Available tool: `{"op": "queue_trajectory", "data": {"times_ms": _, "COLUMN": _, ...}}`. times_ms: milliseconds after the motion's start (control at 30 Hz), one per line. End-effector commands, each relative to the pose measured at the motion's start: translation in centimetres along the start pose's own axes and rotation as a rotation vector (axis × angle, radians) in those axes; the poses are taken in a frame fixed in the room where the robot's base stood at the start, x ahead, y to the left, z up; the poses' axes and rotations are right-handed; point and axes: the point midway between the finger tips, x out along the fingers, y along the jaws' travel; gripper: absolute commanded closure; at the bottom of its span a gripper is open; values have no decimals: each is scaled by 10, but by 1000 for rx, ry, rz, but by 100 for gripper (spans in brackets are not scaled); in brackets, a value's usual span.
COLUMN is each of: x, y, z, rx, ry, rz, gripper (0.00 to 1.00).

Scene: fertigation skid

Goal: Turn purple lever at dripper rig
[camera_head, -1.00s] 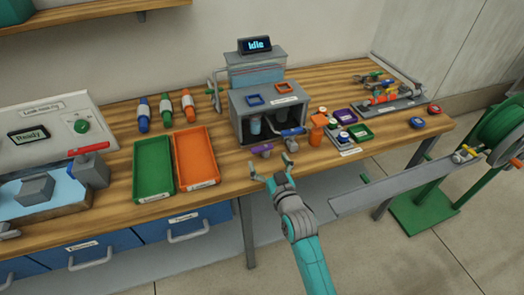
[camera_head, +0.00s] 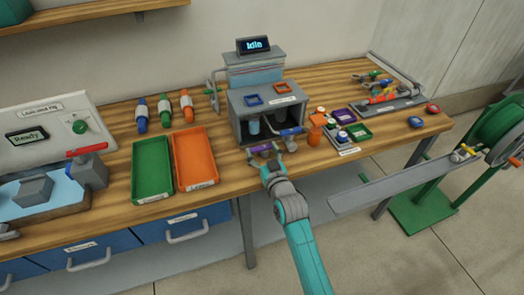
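The dripper rig (camera_head: 240,118) is a grey box-like stand at the back middle of the bench, with a small screen reading "Idle" (camera_head: 253,45) above it. The purple lever (camera_head: 260,148) sticks out low at its front, and a blue-handled lever (camera_head: 291,131) is to its right. My gripper (camera_head: 265,156) is at the bench's front edge, just in front of the purple lever. Its fingers are apart, one on either side of the lever's near end. I cannot tell whether they touch it. The gripper partly covers the lever's near side.
A green tray (camera_head: 136,172) and an orange tray (camera_head: 213,161) lie to the left. An orange bottle (camera_head: 315,130) and several small coloured holders stand close on the right. A grey rail (camera_head: 392,187) juts out at the front right, beside a green reel stand (camera_head: 424,205).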

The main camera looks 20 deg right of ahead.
Motion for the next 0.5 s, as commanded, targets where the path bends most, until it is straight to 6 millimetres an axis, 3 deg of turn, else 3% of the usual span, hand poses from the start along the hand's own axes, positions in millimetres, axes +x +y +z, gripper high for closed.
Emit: {"op": "queue_trajectory", "data": {"times_ms": 500, "x": 0, "y": 3, "z": 4, "rx": 3, "ry": -15, "rz": -63, "gripper": 58}}
